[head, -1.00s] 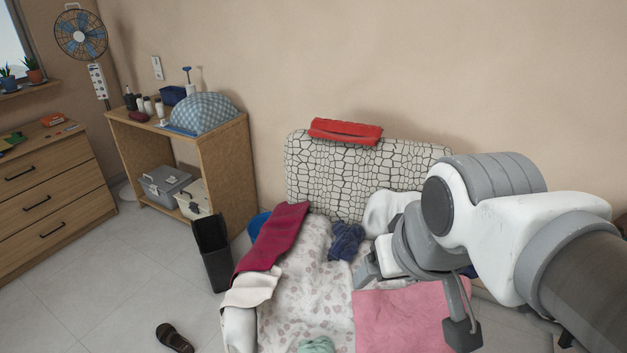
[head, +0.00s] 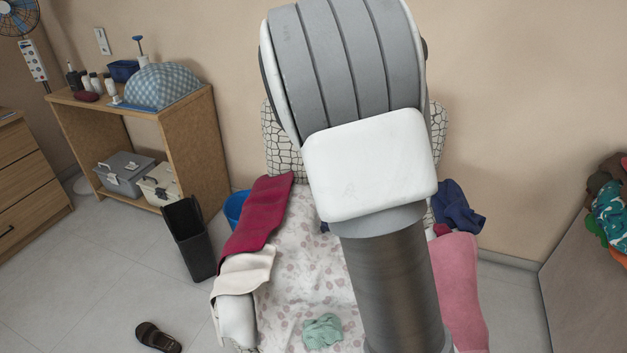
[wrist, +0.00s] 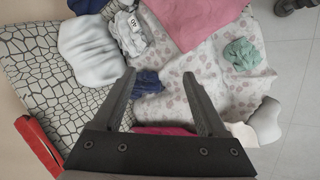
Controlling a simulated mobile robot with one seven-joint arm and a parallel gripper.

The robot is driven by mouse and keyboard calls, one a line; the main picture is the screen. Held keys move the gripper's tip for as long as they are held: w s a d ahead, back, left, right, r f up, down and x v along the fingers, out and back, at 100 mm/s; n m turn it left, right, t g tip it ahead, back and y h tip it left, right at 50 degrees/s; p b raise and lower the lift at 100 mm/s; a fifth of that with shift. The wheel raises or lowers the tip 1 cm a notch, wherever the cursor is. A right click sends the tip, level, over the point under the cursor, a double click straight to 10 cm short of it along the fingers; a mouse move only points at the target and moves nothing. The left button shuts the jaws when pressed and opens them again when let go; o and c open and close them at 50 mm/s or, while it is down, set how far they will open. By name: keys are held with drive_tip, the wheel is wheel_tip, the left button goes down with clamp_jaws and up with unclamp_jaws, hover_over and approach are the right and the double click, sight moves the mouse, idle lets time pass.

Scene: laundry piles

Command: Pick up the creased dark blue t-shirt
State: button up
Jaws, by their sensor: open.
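A creased dark blue cloth, the t-shirt by its look (wrist: 148,83), lies crumpled on the spotted seat cover (wrist: 215,85) of an armchair. In the wrist view it shows between my fingers, nearer the left one. My gripper (wrist: 159,75) is open and empty, pointing down over it; I cannot tell how high above. In the head view my arm hides the gripper and nearly all of this cloth. A second dark blue cloth (head: 457,207) lies at the chair's right side.
A pink cloth (head: 458,285), a dark red cloth (head: 258,215), a cream cloth (head: 243,272) and a green cloth (head: 322,331) lie on the chair. A white cushion (wrist: 90,50) and a grey-white cloth with a tag (wrist: 128,35) are near. A black bin (head: 189,240) stands left.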

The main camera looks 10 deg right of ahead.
drive_tip(key=w+d+f+n+h+b, duration=0.2)
drive_tip(key=w+f+n, duration=0.25)
drive_tip(key=f, duration=0.35)
drive_tip(key=w+a+f+n+t+h+b, duration=0.1)
drive_tip(key=w+a+f+n+t+b, duration=0.2)
drive_tip(key=w+f+n, duration=0.4)
drive_tip(key=w+a+f+n+t+h+b, duration=0.1)
drive_tip(key=w+a+f+n+t+b, duration=0.3)
drive_tip(key=w+n, duration=0.45)
drive_tip(key=x, duration=0.4)
drive_tip(key=b+x, duration=0.1)
drive_tip(key=x, duration=0.3)
drive_tip(key=s+f+b+x, duration=0.1)
drive_tip(key=x, duration=0.3)
drive_tip(key=shift+w+d+f, duration=0.1)
drive_tip(key=shift+w+d, duration=0.05)
drive_tip(key=shift+d, duration=0.15)
drive_tip(key=b+x, duration=0.2)
drive_tip(key=x, duration=0.1)
drive_tip(key=shift+w+f, duration=0.1)
drive_tip(key=shift+f, duration=0.2)
drive_tip(key=shift+b+x, duration=0.3)
drive_tip(key=shift+x, duration=0.6)
drive_tip(key=shift+r, duration=0.1)
clamp_jaws()
